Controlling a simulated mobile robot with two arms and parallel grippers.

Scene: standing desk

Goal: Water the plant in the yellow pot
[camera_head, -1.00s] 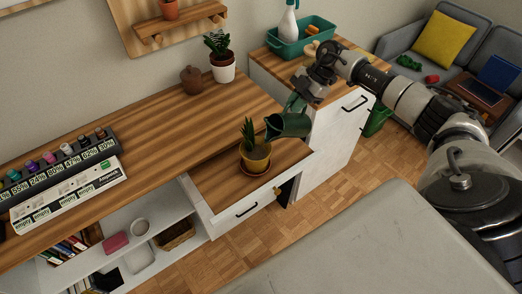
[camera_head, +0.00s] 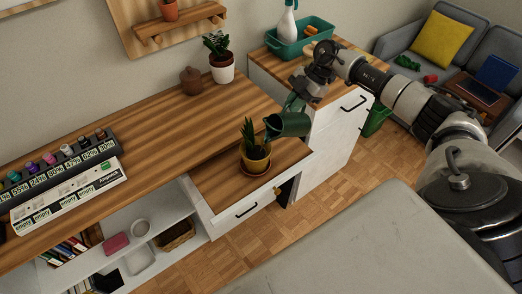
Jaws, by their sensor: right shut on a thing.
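The yellow pot (camera_head: 256,163) with a spiky green plant (camera_head: 249,138) stands upright on a brown saucer, on the lower wooden surface above a white drawer. A dark green watering can (camera_head: 290,125) is held just to the right of the plant, tilted toward it, its spout end near the leaves. I cannot make out any water. My right gripper (camera_head: 297,98) comes in from the upper right and is shut on the can's handle; its fingers are small and partly hidden. My left gripper is not in view.
A white pot with a plant (camera_head: 222,69) and a brown lidded jar (camera_head: 191,80) stand at the back of the desk. A teal bin with a spray bottle (camera_head: 289,24) is on the right cabinet. A labelled rack of colored caps (camera_head: 62,172) lies at left.

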